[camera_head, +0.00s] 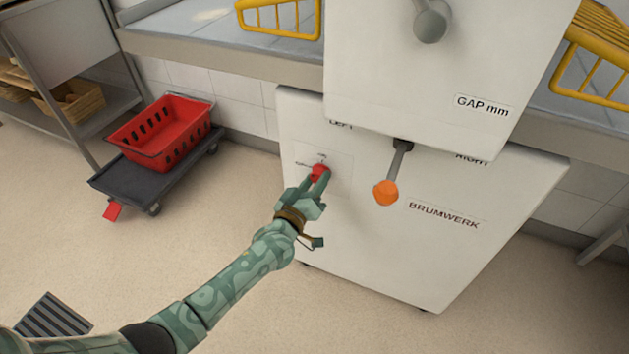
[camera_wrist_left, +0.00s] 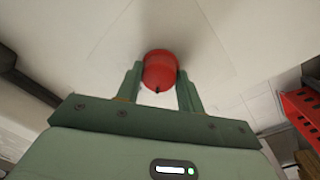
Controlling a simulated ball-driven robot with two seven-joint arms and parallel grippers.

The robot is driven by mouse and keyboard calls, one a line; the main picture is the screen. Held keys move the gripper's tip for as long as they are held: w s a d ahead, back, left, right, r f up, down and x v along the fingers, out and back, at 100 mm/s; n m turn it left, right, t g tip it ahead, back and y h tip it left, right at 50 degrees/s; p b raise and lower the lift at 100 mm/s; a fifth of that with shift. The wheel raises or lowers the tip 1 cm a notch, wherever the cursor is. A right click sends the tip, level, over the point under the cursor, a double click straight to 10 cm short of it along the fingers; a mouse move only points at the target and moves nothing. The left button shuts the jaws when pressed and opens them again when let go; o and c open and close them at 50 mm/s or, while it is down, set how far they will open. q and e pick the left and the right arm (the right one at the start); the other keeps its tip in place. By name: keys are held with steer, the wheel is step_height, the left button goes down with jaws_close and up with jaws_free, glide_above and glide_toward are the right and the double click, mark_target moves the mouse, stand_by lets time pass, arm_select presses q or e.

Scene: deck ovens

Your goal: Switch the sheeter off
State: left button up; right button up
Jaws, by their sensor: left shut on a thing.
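The sheeter (camera_head: 400,250) is a white machine with a lower front panel marked LEFT, RIGHT and BRUMWERK. A red knob (camera_head: 319,171) sits on the left of that panel, on a small labelled plate. My left gripper (camera_head: 318,180) reaches the knob from below left, with its fingers on either side of it. In the left wrist view the red knob (camera_wrist_left: 160,72) is between the two green fingers, and a small dark mark shows on its lower edge. The lettering around the knob is too small to read fully. My right gripper is not in view.
A lever with an orange ball (camera_head: 386,192) sticks out right of the knob. A grey handle (camera_head: 430,25) is above, near the GAP mm label. A red crate (camera_head: 119,134) stands on a dark dolly (camera_head: 122,180) at left. Yellow guards (camera_head: 284,32) flank the machine.

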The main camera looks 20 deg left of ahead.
arm_select(q)
steer(key=n, duration=0.3)
steer(key=shift+r, duration=0.15)
steer(key=shift+n, duration=1)
steer(key=shift+n+y, duration=0.3)
steer(key=shift+n, duration=1.9)
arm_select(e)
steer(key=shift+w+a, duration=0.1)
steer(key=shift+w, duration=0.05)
arm_select(q)
steer(key=shift+w+n, duration=0.1)
steer(key=shift+n, duration=0.2)
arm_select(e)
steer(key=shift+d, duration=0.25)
